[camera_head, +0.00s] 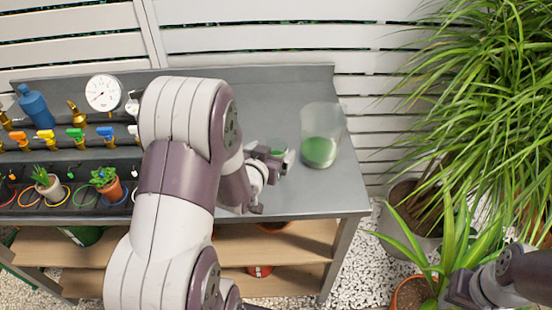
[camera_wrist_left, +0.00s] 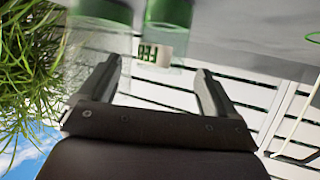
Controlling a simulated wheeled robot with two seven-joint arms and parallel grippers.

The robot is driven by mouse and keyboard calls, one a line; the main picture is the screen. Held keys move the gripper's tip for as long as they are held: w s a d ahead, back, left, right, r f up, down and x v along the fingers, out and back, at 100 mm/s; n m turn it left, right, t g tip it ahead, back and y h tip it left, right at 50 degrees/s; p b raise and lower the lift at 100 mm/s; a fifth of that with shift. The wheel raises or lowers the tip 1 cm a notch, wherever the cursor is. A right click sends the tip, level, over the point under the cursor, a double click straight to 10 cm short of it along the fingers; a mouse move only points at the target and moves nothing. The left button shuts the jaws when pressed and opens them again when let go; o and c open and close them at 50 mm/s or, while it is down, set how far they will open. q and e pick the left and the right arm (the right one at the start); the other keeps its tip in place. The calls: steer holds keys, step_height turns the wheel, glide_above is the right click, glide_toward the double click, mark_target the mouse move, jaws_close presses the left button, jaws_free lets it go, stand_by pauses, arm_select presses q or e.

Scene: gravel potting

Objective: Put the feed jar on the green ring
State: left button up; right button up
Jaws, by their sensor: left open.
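The feed jar (camera_wrist_left: 168,14) has green contents and a white label with partly readable lettering. It appears inverted in the left wrist view, beyond and between the fingertips. In the head view a small patch of green shows at the gripper, mostly hidden by it. My left gripper (camera_head: 270,160) is over the right part of the bench; its two fingers (camera_wrist_left: 160,72) are apart with nothing clamped. My right gripper (camera_head: 462,290) is at lower right, partly visible.
A larger clear container with green contents (camera_head: 320,150) stands right of my left gripper, near the bench (camera_head: 270,90) end. Coloured valves, a gauge (camera_head: 103,93), a blue bottle (camera_head: 36,106) and small potted plants line the left. Large leafy plants fill the right.

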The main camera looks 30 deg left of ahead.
mark_target(279, 144)
arm_select(q)
steer(key=x, duration=0.4)
steer(key=shift+w+f, duration=0.2)
steer(key=shift+f, duration=0.05)
steer(key=shift+s+r, duration=0.1)
steer(key=c, duration=1.3)
